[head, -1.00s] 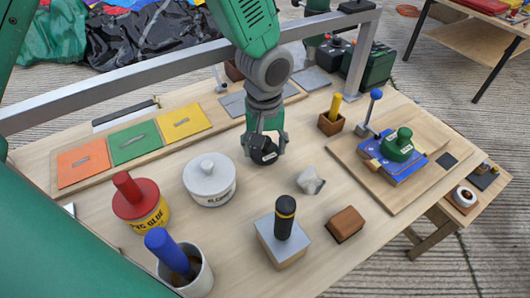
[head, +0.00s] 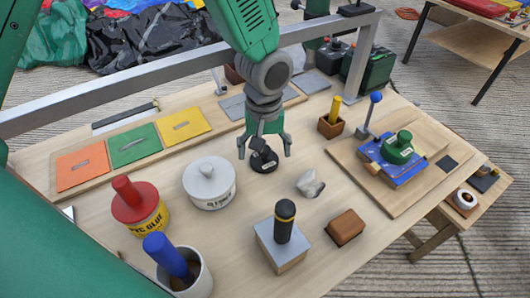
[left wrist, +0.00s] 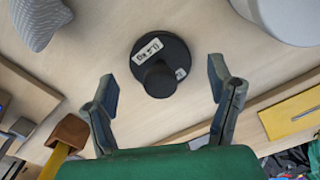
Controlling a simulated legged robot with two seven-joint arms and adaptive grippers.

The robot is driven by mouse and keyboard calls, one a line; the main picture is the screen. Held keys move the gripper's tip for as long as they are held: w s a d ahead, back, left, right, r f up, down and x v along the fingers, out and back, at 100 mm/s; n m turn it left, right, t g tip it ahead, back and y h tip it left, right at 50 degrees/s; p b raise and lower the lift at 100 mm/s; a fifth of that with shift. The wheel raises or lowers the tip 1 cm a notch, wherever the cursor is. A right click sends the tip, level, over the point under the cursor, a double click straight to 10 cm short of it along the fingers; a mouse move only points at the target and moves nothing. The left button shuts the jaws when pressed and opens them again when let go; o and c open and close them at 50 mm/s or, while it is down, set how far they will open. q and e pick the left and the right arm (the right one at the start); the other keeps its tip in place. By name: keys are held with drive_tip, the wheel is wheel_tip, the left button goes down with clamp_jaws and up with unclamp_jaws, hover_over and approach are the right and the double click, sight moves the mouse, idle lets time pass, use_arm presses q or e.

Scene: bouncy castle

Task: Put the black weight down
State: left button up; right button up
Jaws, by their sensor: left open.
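The black weight (head: 263,163) is a small round black disc with a knob and a white label. It stands upright on the wooden table, between a white lidded pot and a grey stone. My left gripper (head: 264,148) is open above and around it, with a finger on each side. In the left wrist view the black weight (left wrist: 160,62) lies ahead of the spread fingers of my left gripper (left wrist: 164,85), with clear gaps on both sides. My right gripper is not in view.
The white pot (head: 209,185) stands close on the left and the grey stone (head: 310,184) close on the right. A block with a black handle (head: 282,242) stands in front. Coloured panels (head: 134,143) lie at the back left. A metal rail (head: 120,101) crosses behind.

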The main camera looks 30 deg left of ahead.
use_arm(q)
wheel_tip(320, 180, up, 10)
drive_tip(key=shift+r+p, duration=0.2)
drive_tip(key=shift+p, duration=1)
